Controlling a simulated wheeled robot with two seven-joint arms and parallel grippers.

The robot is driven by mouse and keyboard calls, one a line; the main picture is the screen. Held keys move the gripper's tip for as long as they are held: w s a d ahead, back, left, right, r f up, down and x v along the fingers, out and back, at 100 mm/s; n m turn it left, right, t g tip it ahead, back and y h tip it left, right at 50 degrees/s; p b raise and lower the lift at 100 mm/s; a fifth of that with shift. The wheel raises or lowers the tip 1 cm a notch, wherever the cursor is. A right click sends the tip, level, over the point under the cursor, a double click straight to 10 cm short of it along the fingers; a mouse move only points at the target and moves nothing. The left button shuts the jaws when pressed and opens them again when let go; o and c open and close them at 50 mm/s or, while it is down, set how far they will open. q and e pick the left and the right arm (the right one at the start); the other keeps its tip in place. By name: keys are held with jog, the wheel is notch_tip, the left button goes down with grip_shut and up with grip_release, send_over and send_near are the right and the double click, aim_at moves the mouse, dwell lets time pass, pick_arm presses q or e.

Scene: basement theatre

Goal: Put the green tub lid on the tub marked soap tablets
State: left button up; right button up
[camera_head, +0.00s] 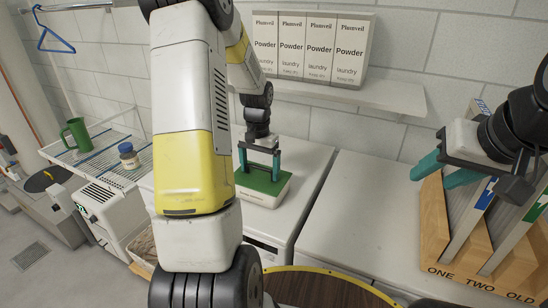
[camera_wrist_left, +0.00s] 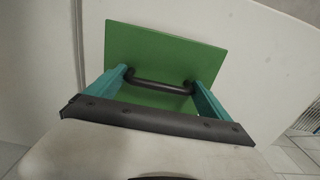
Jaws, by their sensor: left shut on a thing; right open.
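The green tub lid (camera_head: 272,183) is flat and rectangular with a dark bar handle (camera_wrist_left: 160,85). My left gripper (camera_head: 259,172) is shut on this handle from above, one teal finger at each end. Under the lid is a white tub (camera_head: 262,199) with small dark lettering on its front, too small to read surely. The lid lies level over the tub's top; I cannot tell whether it is fully seated. In the left wrist view the lid (camera_wrist_left: 165,55) hides the tub. My right gripper (camera_head: 442,176) is open and empty at the right, in front of the wooden rack.
The tub stands on a white machine top (camera_head: 308,165); another white top (camera_head: 350,205) to its right is clear. A wooden rack (camera_head: 510,265) stands at right. A green mug (camera_head: 76,135) and jar (camera_head: 128,157) stand at left.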

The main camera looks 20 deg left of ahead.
pick_arm(q)
jog(key=o, duration=1.1)
notch_tip(320, 180, up, 13)
jog(key=shift+s+d+r+n+t+h, duration=0.25)
jog(key=shift+s+d+r+t, duration=1.2)
jog(key=shift+s, duration=2.1)
jog(key=shift+s+d+r+n+t+h, duration=0.1)
jog(key=shift+s+d+r+t+h, duration=0.45)
jog(key=shift+s+d+r, duration=1.8)
jog(key=shift+s+d+r+n+t+h, duration=0.25)
jog(key=shift+s+d+r+t, duration=1.35)
jog(key=shift+s, duration=3.15)
jog(key=shift+d+f+g, duration=0.5)
jog(key=shift+d+f, duration=0.05)
jog(key=shift+f, duration=0.2)
